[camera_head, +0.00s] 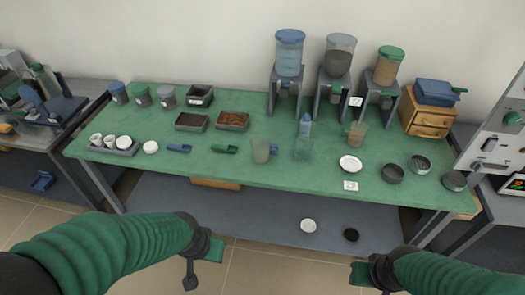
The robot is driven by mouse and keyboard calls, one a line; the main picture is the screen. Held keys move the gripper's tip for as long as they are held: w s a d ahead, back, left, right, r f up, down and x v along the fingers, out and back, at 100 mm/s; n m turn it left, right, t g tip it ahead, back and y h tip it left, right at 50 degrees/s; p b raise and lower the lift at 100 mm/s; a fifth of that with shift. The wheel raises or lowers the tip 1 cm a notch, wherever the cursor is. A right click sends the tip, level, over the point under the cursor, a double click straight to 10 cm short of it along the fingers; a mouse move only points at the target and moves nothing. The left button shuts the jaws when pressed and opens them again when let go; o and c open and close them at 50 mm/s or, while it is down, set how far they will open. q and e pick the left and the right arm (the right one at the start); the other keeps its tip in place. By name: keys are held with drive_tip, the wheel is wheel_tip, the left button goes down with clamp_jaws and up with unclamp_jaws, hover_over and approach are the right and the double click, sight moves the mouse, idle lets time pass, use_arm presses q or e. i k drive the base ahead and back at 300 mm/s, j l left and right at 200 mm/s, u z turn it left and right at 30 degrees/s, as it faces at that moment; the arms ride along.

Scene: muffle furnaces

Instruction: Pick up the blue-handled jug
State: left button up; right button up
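A translucent jug (261,150) with a blue handle on its right side stands upright near the front middle of the green-topped table (320,178). My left gripper (202,263) is in front of the table at the lower left, empty, with its fingers apart. My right gripper (362,272) is in front of the table at the lower right; nothing shows in it, and its finger gap is hard to make out. Both grippers are well apart from the jug.
A clear beaker (303,150) and a blue-tinted bottle (306,125) stand close to the jug's right. A brownish jug (357,133) is farther right. Green (225,149) and blue (179,148) scoops lie left. Dispensers (289,60) stand behind. A lower shelf (270,215) runs beneath.

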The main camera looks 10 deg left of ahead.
sight(261, 145)
drive_tip(key=i+j, duration=1.35)
drive_tip(key=l+z, duration=0.05)
